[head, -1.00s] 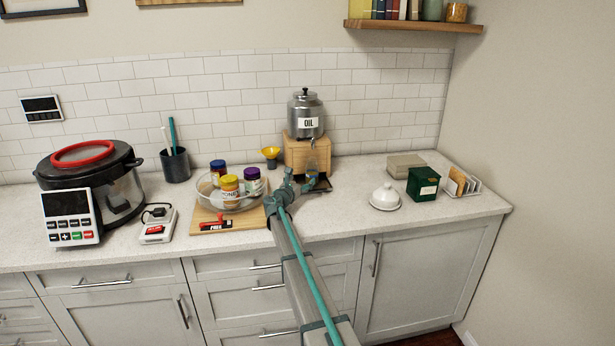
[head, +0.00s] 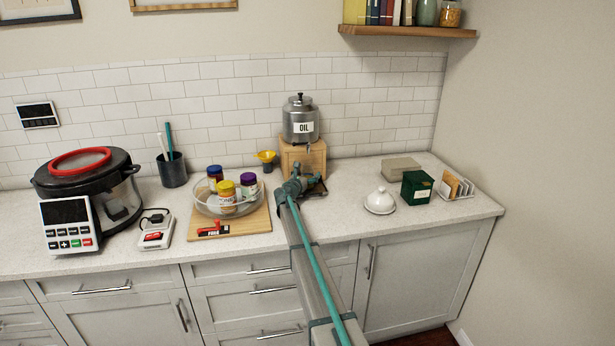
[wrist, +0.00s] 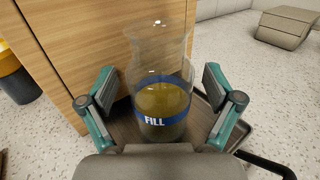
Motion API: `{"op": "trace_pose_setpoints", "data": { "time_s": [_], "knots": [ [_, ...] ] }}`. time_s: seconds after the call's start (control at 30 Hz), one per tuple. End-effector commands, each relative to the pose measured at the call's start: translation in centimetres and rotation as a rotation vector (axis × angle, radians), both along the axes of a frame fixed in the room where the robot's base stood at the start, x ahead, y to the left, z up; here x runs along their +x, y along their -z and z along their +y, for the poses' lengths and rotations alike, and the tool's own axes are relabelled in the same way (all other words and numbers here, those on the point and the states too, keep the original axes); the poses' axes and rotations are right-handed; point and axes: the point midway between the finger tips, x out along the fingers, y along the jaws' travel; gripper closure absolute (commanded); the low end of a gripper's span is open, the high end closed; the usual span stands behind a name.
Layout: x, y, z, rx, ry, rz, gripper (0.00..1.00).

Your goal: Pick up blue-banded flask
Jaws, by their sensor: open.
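The blue-banded flask (wrist: 160,85) is clear glass with yellowish oil inside and a blue band reading FILL. In the wrist view it stands upright on a brown tray (wrist: 205,120), in front of the wooden stand. My gripper (wrist: 160,92) is open, with one finger on each side of the flask and visible gaps between. In the head view my gripper (head: 304,184) is at the foot of the wooden stand (head: 303,158) and the flask is hidden or too small to make out there.
A steel OIL dispenser (head: 300,120) sits on the stand. A yellow funnel (head: 266,157) and a glass bowl of jars (head: 204,206) are to the left. A white butter dish (head: 380,201) and a green box (head: 417,187) are to the right, with clear counter between.

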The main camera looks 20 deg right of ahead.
Motion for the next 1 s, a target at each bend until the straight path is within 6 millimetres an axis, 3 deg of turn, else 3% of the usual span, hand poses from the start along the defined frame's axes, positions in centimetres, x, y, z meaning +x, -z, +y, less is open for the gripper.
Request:
{"op": "trace_pose_setpoints", "data": {
  "time_s": [0.23,0.7,1.0],
  "knots": [
    [0.06,0.07,-0.11,0.000,0.000,0.000,0.13],
    [0.04,-0.01,-0.11,-0.001,0.000,-0.001,0.89],
    [0.06,-0.31,-0.09,-0.001,0.000,-0.001,0.89]
  ]
}}
